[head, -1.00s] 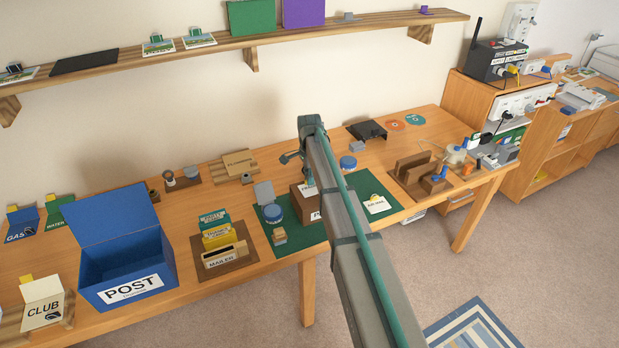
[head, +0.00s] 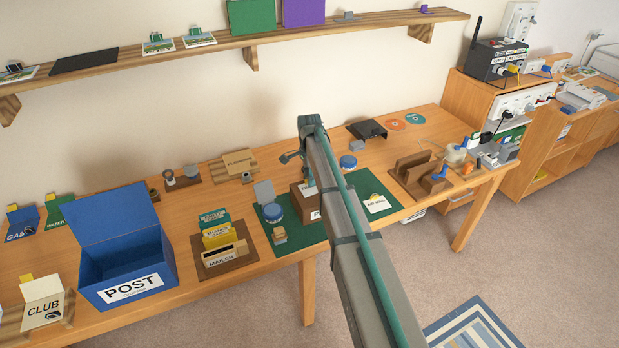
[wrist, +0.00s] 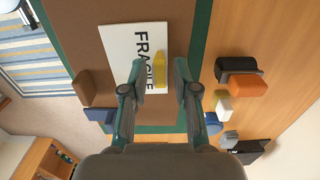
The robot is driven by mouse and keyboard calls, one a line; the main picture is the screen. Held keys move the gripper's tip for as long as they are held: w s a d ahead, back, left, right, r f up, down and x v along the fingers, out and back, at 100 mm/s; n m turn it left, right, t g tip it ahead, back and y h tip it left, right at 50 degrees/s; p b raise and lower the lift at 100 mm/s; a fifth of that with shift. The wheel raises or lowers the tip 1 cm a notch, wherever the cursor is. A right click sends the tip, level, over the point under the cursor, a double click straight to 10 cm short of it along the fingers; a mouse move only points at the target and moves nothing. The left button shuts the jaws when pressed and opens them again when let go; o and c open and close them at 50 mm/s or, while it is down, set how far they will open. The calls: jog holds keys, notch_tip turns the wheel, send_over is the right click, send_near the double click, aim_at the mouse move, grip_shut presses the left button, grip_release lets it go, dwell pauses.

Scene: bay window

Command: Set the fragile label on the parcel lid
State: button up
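The fragile label (wrist: 122,48) is a white card with black lettering and a yellow tab (wrist: 160,70). In the wrist view it appears to lie flat on the brown parcel lid (wrist: 180,25), slightly turned. My gripper (wrist: 160,82) is open, its fingers on either side of the tab with a small gap at each side. In the head view the brown parcel (head: 299,203) stands on the green mat (head: 290,238). My arm hides much of the parcel and most of the label there.
The blue POST box (head: 125,262) stands open at left. The MAILER holder (head: 222,262) is left of the mat. An AIR MAIL card (head: 377,204) lies on the mat's right. A brown rack (head: 412,180) is farther right. A blue round item (head: 348,163) sits behind the parcel.

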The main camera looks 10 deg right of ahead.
jog(key=shift+o, duration=0.2)
jog(key=shift+r, duration=0.15)
jog(key=shift+r+p, duration=1.8)
jog(key=shift+r, duration=1.6)
